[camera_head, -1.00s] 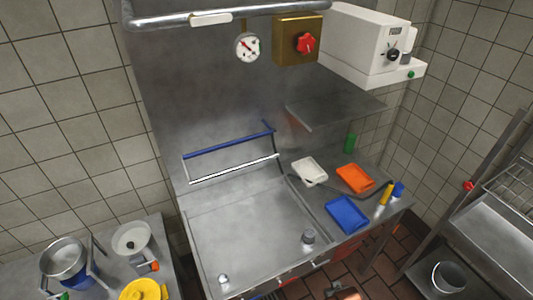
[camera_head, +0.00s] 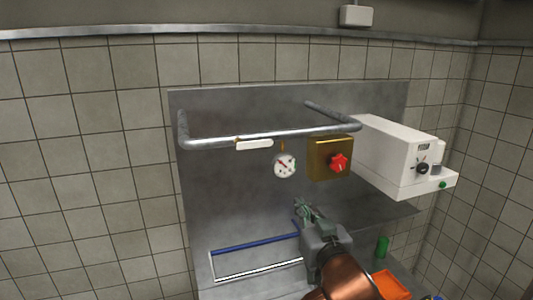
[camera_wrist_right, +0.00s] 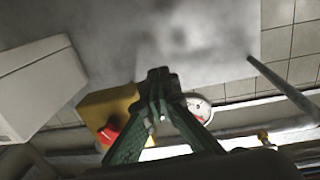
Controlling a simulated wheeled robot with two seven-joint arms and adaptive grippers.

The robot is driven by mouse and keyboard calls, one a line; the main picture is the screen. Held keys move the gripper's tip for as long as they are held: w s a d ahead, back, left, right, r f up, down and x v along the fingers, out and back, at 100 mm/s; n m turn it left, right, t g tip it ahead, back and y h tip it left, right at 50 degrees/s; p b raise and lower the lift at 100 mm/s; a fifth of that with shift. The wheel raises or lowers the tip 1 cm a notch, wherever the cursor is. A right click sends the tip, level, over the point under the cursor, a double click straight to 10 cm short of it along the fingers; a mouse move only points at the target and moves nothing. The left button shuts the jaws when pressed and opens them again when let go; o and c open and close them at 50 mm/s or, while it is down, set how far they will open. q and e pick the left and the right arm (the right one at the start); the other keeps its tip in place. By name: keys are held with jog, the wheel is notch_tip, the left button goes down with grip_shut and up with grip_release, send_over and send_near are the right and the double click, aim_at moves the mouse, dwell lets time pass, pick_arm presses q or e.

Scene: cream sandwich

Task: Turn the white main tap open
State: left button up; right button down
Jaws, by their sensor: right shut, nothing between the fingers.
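The white main tap (camera_head: 254,145) is a flat white lever lying along the horizontal grey pipe, left of the round gauge, with a small brass part at its end. In the right wrist view a white strip (camera_wrist_right: 165,153) behind my fingers may be this lever; its middle is partly hidden by the gripper. My right gripper (camera_head: 303,207) has green fingers and points up, below the gauge and to the right of the tap, apart from it. Its fingers (camera_wrist_right: 158,78) are shut with nothing between them. My left gripper is not in view.
The gauge (camera_head: 285,166) hangs under the pipe (camera_head: 210,143). A brass box with a red knob (camera_head: 339,163) and a white machine (camera_head: 395,155) stand to the right.

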jog(key=s+a+r+n+t+y, duration=0.1)
jog(key=s+a+r+t+y, duration=0.15)
jog(key=s+r, duration=0.55)
jog(key=s+a+r+t+y, duration=0.1)
jog(key=s+a+r, duration=0.25)
jog(key=r, duration=0.75)
notch_tip(320, 180, up, 4)
jog(key=p, duration=0.4)
send_over(267, 141)
jog(key=s, duration=0.3)
jog(key=shift+g+h, duration=0.25)
jog(key=f, duration=0.1)
jog(key=f+p, duration=0.1)
jog(key=f, duration=0.2)
jog(key=shift+w+f, duration=0.1)
jog(key=shift+w, duration=0.2)
